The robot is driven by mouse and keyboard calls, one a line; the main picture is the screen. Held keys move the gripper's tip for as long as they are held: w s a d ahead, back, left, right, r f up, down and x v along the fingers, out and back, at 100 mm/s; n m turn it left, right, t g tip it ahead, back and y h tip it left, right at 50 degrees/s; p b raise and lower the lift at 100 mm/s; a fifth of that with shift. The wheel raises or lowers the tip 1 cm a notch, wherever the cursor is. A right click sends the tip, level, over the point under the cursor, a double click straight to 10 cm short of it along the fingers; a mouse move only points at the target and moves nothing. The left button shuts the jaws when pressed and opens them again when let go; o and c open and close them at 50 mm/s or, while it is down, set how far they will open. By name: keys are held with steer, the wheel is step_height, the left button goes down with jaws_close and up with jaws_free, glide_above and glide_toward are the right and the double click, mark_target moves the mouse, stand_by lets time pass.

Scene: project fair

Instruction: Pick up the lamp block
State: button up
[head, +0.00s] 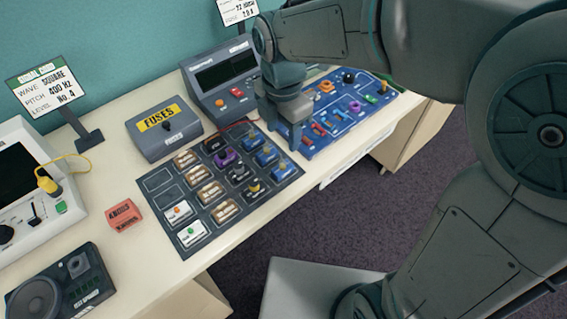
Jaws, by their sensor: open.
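A dark sorting board (157,180) holds several small blocks in outlined cells. Two white blocks lie at its near left, one with an orange dot (178,211) and one with a green dot (190,234). Blue blocks with yellow tops (267,157), a purple block (226,158) and tan blocks (210,192) fill other cells. The labels are too small to read, so I cannot tell which is the lamp block. My gripper (285,128) is open and points down between the sorting board's far right end and the blue circuit board (335,127). Nothing shows between its fingers.
A fuses box (165,140) and a grey meter (222,80) stand behind the board. A red knobs box (124,215), a white instrument (35,230) and a black speaker unit (75,287) are at left. The table's front edge runs close to the board.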

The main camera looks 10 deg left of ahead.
mark_target(283, 160)
step_height(283, 160, down, 8)
steer(key=shift+r, duration=0.1)
steer(key=shift+w+a+f+p, duration=0.1)
steer(key=shift+w+f+p, duration=0.1)
steer(key=shift+f, duration=1.15)
steer(key=shift+w+f+p, duration=0.1)
steer(key=shift+w+f, duration=0.05)
steer(key=shift+f, duration=1.2)
steer(key=c, duration=1.1)
steer(key=shift+r, duration=0.1)
